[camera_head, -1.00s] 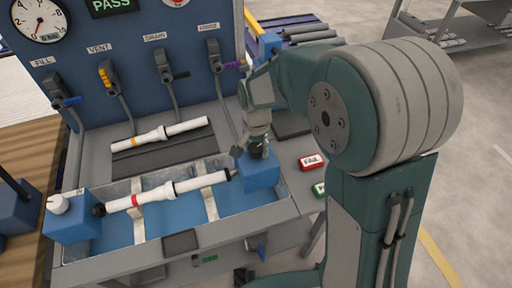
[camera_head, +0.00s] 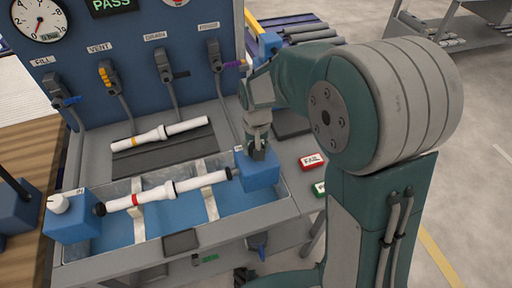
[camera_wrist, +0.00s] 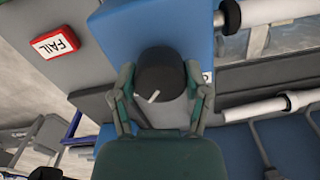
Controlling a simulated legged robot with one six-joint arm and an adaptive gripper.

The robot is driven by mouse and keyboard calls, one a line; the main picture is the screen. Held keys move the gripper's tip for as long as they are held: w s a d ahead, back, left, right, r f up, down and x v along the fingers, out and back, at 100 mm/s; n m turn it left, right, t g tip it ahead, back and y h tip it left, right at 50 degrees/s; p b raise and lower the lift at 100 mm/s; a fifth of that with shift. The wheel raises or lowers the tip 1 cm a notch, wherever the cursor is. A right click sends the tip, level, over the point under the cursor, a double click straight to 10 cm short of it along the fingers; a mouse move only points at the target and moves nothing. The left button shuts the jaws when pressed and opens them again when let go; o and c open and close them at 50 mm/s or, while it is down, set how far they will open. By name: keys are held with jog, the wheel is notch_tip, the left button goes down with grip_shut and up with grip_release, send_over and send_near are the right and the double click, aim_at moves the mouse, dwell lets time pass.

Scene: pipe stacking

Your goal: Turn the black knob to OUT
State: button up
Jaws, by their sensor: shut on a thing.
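The black knob (camera_wrist: 160,72) sits on a blue block (camera_wrist: 178,20), which is also at the right end of the trough in the head view (camera_head: 261,173). A white line on the knob's top points toward my gripper's palm, slightly left, in the wrist view. My gripper (camera_wrist: 160,93) is shut on the knob, one finger on each side. In the head view my gripper (camera_head: 256,150) reaches down onto the block and mostly hides the knob. The label beside the knob is mostly hidden behind a finger, so I cannot read it.
A white pipe with a red band (camera_head: 160,192) lies across the trough. A white knob (camera_head: 60,204) sits on the left block. A red FAIL button (camera_head: 311,161) is right of my gripper. Labelled valves (camera_head: 164,64) line the back panel, below a PASS display (camera_head: 110,4).

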jog(key=n, duration=0.6)
jog(key=shift+w+r+n, duration=0.1)
jog(key=shift+w+n, duration=0.1)
jog(key=shift+n, duration=0.1)
jog(key=n, duration=1.1)
jog(key=shift+n, duration=0.4)
jog(key=n, duration=0.5)
jog(key=shift+w, duration=0.1)
jog(key=o, duration=1)
jog(key=shift+o, duration=0.7)
jog(key=shift+a, duration=0.1)
